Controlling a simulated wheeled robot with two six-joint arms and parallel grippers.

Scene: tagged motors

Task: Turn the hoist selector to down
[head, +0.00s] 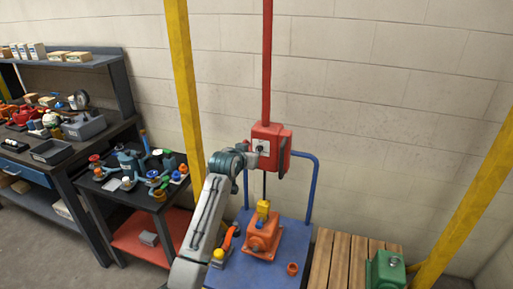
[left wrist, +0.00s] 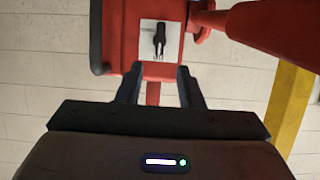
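The hoist selector (left wrist: 160,40) is a small black lever on a white plate, on the front of a red hoist box (head: 268,141). In the left wrist view the lever lies about in line with the picture's vertical; its label cannot be read. My left gripper (left wrist: 160,76) is open, with one fingertip on each side below the selector in that view and nothing between them. In the head view my left gripper (head: 252,158) is at the box's left front, close to the white plate. Whether the fingers touch the lever cannot be told. My right gripper is not in view.
A red post (head: 267,60) rises from the box. Below hangs a yellow hook block (head: 263,208) over an orange motor (head: 262,238) on a blue cart (head: 230,272). A wooden pallet (head: 340,262) with a green motor (head: 385,270) is at right. Yellow posts (head: 184,80) flank the area.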

